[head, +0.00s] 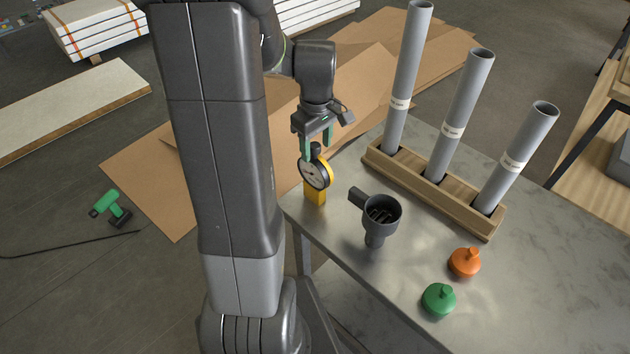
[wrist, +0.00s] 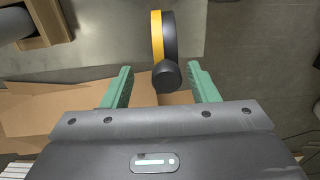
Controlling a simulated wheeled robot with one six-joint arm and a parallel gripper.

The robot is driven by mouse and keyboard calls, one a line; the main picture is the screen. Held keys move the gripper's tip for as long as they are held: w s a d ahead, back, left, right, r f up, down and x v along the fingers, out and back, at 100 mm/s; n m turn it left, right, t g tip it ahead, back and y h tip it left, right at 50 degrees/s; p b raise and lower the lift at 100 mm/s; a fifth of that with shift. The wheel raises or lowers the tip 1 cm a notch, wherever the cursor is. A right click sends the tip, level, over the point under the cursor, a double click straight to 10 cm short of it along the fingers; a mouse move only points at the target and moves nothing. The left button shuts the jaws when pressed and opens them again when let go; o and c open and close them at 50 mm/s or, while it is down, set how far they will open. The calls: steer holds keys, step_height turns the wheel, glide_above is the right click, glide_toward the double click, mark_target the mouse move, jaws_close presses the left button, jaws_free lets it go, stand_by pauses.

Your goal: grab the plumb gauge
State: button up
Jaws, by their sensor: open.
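The plumb gauge (head: 315,174) has a round dial with a dark rim and a yellow base, and stands upright at the table's left corner. In the wrist view the gauge (wrist: 156,35) appears edge-on, yellow and black, with its dark round knob toward me. My gripper (head: 317,149) is above the gauge with its green fingers pointing down. In the wrist view my gripper (wrist: 162,82) is open, one finger on each side of the knob with a gap at both sides. No contact shows.
A dark funnel-like cup (head: 380,214) with a side handle stands close to the right of the gauge. A wooden rack (head: 432,187) holds three tall grey tubes behind it. An orange cap (head: 465,262) and a green cap (head: 439,299) lie nearer the front. The table's left edge is close to the gauge.

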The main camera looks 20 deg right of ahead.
mark_target(315, 157)
steer(key=f, duration=0.3)
steer(key=shift+s+a+f+p, duration=0.2)
steer(key=shift+a+f+p, duration=0.1)
steer(key=shift+f, duration=0.6)
jaws_close()
